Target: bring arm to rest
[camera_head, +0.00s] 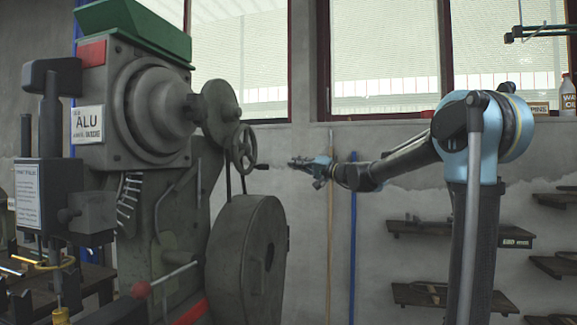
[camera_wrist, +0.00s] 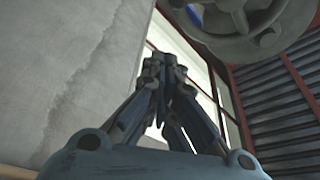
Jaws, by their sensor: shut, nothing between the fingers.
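My arm reaches from the right of the head view toward the left, held out roughly level. My gripper (camera_head: 296,162) is at its end, in front of the grey wall and just right of the press's handwheel (camera_head: 243,148), apart from it in the picture. In the wrist view my gripper (camera_wrist: 164,62) has its fingertips together with nothing between them. Part of a round grey machine piece (camera_wrist: 240,20) shows at the top right of the wrist view.
A large grey-green rivet press (camera_head: 140,110) with an ALU sign fills the left. Its big round housing (camera_head: 245,260) stands below my gripper. Wall shelves (camera_head: 460,235) hang at the right. A blue pole (camera_head: 353,240) leans on the wall. Open space shows between press and arm.

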